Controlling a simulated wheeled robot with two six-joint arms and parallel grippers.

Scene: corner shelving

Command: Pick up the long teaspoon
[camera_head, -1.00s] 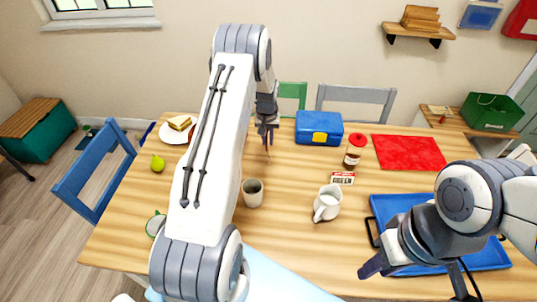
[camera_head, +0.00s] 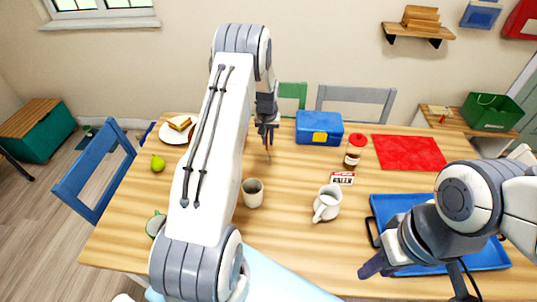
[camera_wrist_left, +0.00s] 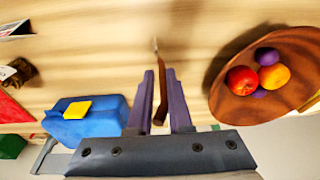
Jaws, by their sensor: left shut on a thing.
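My left gripper (camera_head: 267,128) is over the back part of the table, left of the blue lunch box. In the left wrist view, its purple fingers (camera_wrist_left: 159,74) are shut on a slim brown handle with a thin pale far end (camera_wrist_left: 160,112), which looks like the long teaspoon. It points away from the gripper; its far end is too small to make out clearly. I cannot tell whether it still touches the table. My right gripper (camera_head: 385,258) is at the front right by the blue tray; its jaw opening is unclear.
The blue lunch box (camera_head: 319,129) stands right of my left gripper. A brown bowl with fruit (camera_wrist_left: 222,98) is on its other side. A grey cup (camera_head: 252,193), white mug (camera_head: 327,203), jar (camera_head: 354,152), red mat (camera_head: 408,153) and blue tray (camera_head: 487,262) occupy the table.

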